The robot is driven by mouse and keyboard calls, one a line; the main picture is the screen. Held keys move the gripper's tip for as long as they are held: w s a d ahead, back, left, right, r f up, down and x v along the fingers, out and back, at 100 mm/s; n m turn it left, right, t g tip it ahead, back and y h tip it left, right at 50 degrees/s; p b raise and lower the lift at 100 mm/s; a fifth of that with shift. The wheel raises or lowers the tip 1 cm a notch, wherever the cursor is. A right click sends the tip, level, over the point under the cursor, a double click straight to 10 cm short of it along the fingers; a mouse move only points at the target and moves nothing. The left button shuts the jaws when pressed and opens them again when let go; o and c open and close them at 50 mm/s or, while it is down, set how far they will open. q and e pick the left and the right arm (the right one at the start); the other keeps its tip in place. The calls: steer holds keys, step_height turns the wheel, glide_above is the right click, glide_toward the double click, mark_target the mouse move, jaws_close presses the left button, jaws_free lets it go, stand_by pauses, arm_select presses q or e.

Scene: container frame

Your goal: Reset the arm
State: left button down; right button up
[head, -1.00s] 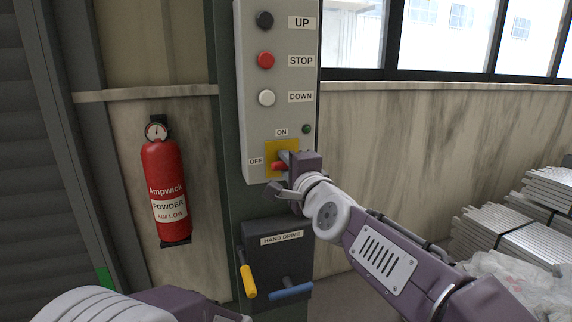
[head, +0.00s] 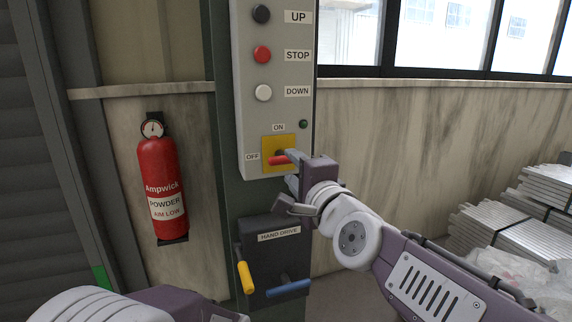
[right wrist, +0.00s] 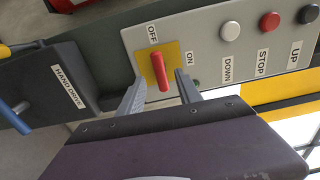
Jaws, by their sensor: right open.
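The red switch handle (head: 278,160) lies sideways on its yellow plate (head: 267,142), pointing at the OFF label on the grey control panel (head: 243,100). My right gripper (head: 291,180) is open and empty just right of and below the switch. In the right wrist view the red handle (right wrist: 161,72) shows between and beyond the two fingers of the right gripper (right wrist: 160,88), with gaps on both sides. Part of my left arm (head: 130,305) shows at the lower left; its fingers are out of the picture.
A dark hand drive box (head: 268,262) with a yellow handle (head: 246,278) and a blue handle (head: 289,289) sits below the panel. A red fire extinguisher (head: 160,180) hangs on the left. Stacked metal planks (head: 510,235) lie at the right. The wall right of the panel is clear.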

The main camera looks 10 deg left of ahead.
steer(key=v, duration=0.2)
steer(key=shift+s+d, duration=0.15)
steer(key=shift+s, duration=0.05)
